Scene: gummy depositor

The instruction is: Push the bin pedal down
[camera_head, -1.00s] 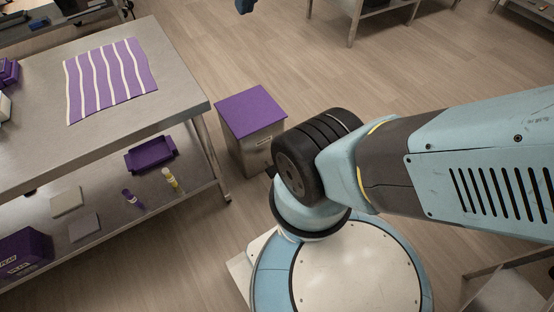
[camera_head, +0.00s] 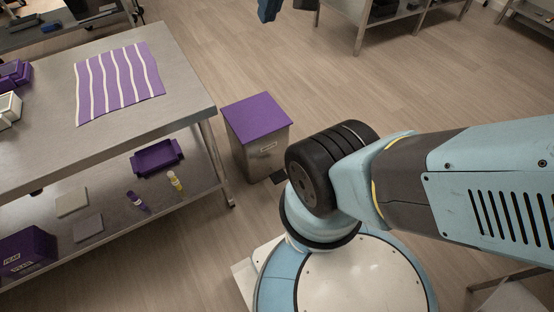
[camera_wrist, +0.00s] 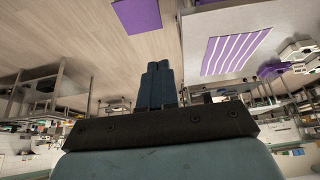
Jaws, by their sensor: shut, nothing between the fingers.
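The bin (camera_head: 262,155) is a metal box with a purple lid (camera_head: 257,116), standing on the floor beside the table; the lid is shut. A small dark piece at its base, which looks like the pedal (camera_head: 278,176), is partly hidden behind my arm. In the wrist view, the bin's purple lid (camera_wrist: 137,15) shows at the top edge. My gripper (camera_wrist: 158,66) is shut and empty, its blue fingers together and apart from the bin. A blue part at the top edge of the head view, which seems to be my gripper (camera_head: 268,10), is well beyond the bin.
A metal table (camera_head: 190,88) with a purple striped mat (camera_head: 119,82) stands left of the bin. Its lower shelf (camera_head: 110,220) holds a purple tray (camera_head: 157,157), bottles and boxes. Open wooden floor (camera_head: 350,95) lies behind and right of the bin. Another metal table (camera_head: 385,12) stands farther back.

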